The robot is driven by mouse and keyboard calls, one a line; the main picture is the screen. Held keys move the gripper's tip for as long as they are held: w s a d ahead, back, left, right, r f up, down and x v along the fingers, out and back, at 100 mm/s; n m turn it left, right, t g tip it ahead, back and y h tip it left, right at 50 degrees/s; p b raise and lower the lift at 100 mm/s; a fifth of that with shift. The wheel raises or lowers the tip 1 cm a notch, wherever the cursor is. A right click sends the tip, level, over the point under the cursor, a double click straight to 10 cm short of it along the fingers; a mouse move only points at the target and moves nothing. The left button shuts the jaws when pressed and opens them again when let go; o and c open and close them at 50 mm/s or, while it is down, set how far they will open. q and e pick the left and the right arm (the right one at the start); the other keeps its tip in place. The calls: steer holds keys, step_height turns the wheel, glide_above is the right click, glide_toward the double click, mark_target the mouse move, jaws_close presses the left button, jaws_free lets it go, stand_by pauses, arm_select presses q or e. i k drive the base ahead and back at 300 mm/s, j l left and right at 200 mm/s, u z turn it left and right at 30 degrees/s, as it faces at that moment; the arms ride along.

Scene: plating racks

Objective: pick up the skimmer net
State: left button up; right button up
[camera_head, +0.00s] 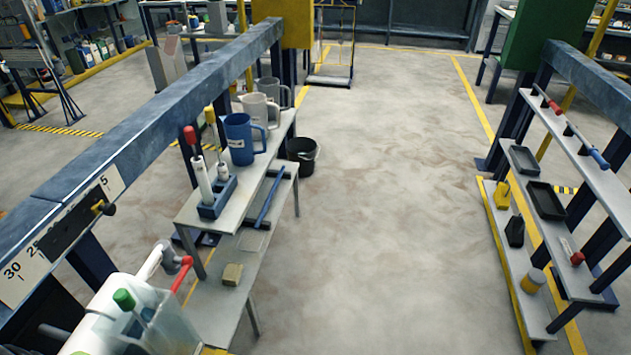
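A long blue-handled tool (268,199) lies on the lower shelf of the left stand, with its handle running lengthwise. Its near end seems to reach a grey mesh-like patch, too small to tell clearly. It may be the skimmer net; no other net shows plainly. The upper shelf partly overhangs it. Neither of my grippers is in view.
The upper left shelf (192,214) carries a blue jug (240,138), paler jugs and a blue holder (217,196) with upright tools. A tan block (233,274) sits below. A black bucket (302,154) stands behind. The middle floor (380,200) is clear; a right rack (515,262) holds trays.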

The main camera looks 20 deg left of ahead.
mark_target(258, 222)
steer(key=i+l+u, duration=0.2)
steer(key=i, duration=0.3)
steer(key=i+l+u, duration=0.15)
steer(key=i, duration=0.35)
steer(key=i+l+u, duration=0.2)
steer(key=i, duration=0.3)
